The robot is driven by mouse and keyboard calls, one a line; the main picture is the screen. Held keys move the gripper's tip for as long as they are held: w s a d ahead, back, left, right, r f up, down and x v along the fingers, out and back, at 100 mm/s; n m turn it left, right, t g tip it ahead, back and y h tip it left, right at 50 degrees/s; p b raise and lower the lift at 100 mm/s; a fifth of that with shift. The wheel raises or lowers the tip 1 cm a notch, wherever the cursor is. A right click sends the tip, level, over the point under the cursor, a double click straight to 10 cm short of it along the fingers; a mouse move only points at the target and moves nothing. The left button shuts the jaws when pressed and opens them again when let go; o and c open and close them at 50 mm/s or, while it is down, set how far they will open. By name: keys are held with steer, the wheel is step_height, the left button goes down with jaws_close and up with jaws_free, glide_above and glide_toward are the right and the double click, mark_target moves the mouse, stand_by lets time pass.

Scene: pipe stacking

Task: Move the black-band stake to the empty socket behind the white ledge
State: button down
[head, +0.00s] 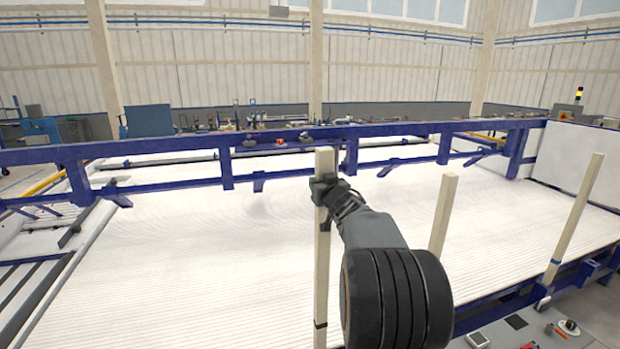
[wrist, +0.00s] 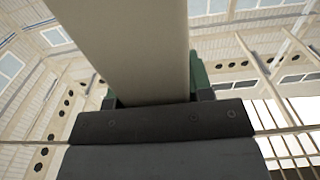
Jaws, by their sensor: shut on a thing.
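A pale stake (head: 322,265) with a black band near its lower end hangs roughly upright in the middle of the head view. My gripper (head: 324,190) is shut on it near its top. In the wrist view the stake (wrist: 135,45) rises between the jaws (wrist: 152,103). Its lower end is cut off by the bottom edge of the head view, so I cannot tell whether it touches anything. I cannot make out the empty socket or surely tell which surface is the white ledge.
A second pale stake (head: 442,215) stands right of my arm, its foot hidden. A third stake (head: 577,215), with a dark band low down, leans slightly at the far right by the blue frame. A long blue beam (head: 400,131) crosses behind the wide white ribbed bed (head: 190,260).

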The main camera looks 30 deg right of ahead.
mark_target(321, 213)
steer(key=f, duration=0.1)
steer(key=f+b, duration=0.2)
steer(key=f, duration=0.1)
steer(key=shift+w+f, duration=0.1)
steer(key=shift+w, duration=0.2)
steer(key=shift+s, duration=0.35)
stand_by(0.7)
steer(key=shift+f+b, duration=0.55)
stand_by(0.8)
steer(key=shift+f+b, duration=0.75)
steer(key=shift+f, duration=0.35)
steer(key=shift+f+b, duration=1)
steer(key=shift+b, duration=0.05)
steer(key=shift+f, duration=0.2)
